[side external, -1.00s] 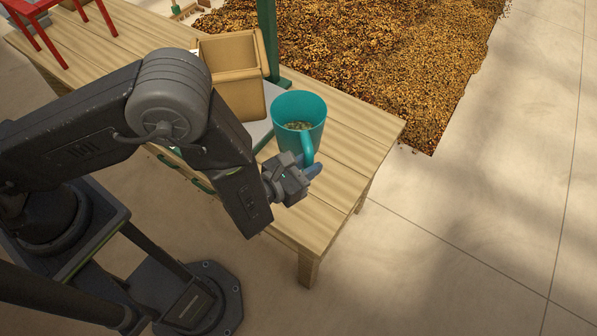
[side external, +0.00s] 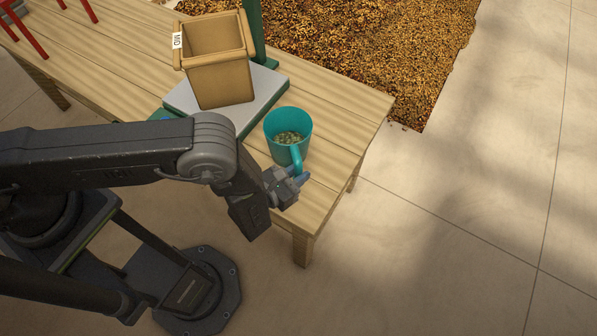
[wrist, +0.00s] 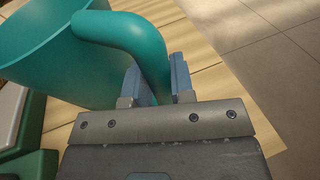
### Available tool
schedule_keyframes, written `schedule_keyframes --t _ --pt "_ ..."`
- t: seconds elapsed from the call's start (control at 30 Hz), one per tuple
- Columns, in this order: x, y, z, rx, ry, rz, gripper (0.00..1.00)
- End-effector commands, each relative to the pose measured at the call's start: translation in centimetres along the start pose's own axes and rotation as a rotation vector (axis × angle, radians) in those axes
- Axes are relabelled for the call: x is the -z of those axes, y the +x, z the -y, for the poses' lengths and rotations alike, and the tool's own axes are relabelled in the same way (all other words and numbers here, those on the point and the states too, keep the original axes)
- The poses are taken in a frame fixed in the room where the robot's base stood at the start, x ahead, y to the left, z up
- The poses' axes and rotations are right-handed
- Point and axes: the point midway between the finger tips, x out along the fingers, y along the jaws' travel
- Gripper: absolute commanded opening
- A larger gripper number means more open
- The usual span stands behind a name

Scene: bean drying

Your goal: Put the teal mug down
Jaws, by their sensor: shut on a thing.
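The teal mug (side external: 275,124) is upright near the right end of the wooden table, with greenish beans showing inside. My gripper (side external: 297,174) is shut on its handle, on the near side of the mug. In the wrist view the mug (wrist: 65,55) fills the upper left, and the two blue-grey fingers of my gripper (wrist: 157,82) stand on either side of the handle. The mug's base is low over the tabletop; I cannot tell whether it touches.
The table (side external: 345,112) is bare to the right of the mug. Beans (side external: 360,45) cover the floor behind.

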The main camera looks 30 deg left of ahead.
Motion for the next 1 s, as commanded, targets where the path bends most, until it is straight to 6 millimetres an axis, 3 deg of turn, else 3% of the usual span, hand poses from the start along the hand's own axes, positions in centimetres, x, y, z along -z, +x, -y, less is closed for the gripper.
schedule_keyframes --t 0.37,0.4,0.67,1.0 --pt "0.29 0.1 0.04 0.0 0.001 0.003 0.0" --pt "0.45 0.07 0.02 0.0 0.0 0.0 0.23" --pt "0.39 0.07 0.02 0.0 0.0 0.0 0.48" --pt "0.06 -0.37 0.07 0.001 0.001 -0.001 0.48"
